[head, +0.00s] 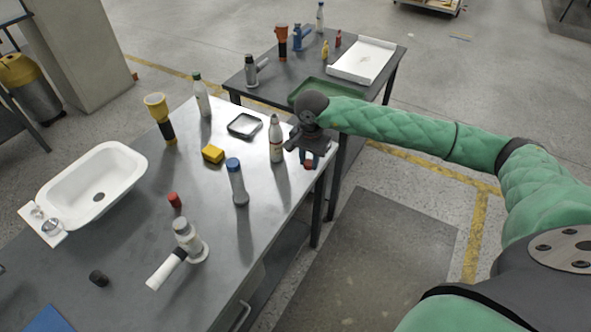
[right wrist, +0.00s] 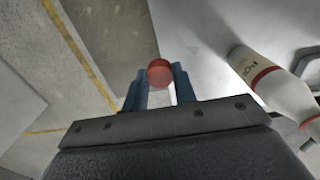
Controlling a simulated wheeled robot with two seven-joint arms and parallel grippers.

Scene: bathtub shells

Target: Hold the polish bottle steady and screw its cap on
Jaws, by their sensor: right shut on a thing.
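The polish bottle (head: 276,142), white with a red band and lettering, stands upright on the steel table near its right edge. It also shows in the right wrist view (right wrist: 277,88), to the right of my fingers. My right gripper (head: 311,160) is just right of the bottle, apart from it, at the table's edge. Its blue fingers are shut on a small round red cap (right wrist: 160,72), which shows below the fingertips in the head view (head: 308,165). My left gripper is not in view, and nothing holds the bottle.
On the steel table (head: 130,215) are a blue-capped bottle (head: 237,182), a yellow block (head: 213,154), a black tray (head: 244,125), another red piece (head: 175,200), a grey tool (head: 185,245) and a white tub shell (head: 95,180). A second table (head: 262,92) stands behind.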

